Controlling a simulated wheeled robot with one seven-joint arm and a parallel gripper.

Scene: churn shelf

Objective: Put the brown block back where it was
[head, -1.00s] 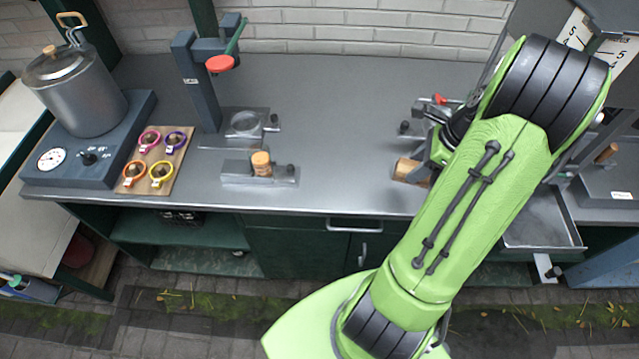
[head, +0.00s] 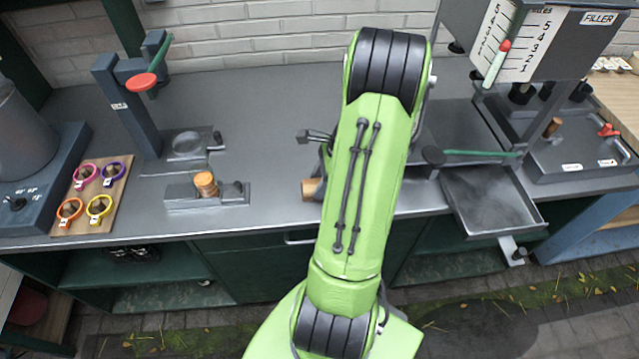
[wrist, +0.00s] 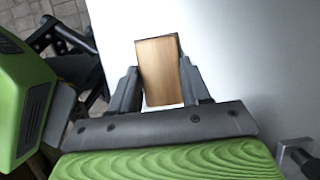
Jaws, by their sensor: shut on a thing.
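The brown block (wrist: 160,68) is a wooden rectangular piece between the fingers of my gripper (wrist: 159,88) in the wrist view. The gripper is shut on it. In the head view, only an end of the brown block (head: 311,189) shows to the left of my green arm, near the front edge of the grey worktop (head: 262,150). My arm hides most of the gripper there. I cannot tell whether the block touches the worktop.
A grey fixture (head: 180,196) with a tan cylinder (head: 205,184) stands left of the block. A board (head: 85,215) with several coloured rings and a press (head: 130,110) are farther left. A filler machine (head: 530,50) and a metal tray (head: 490,200) are at the right.

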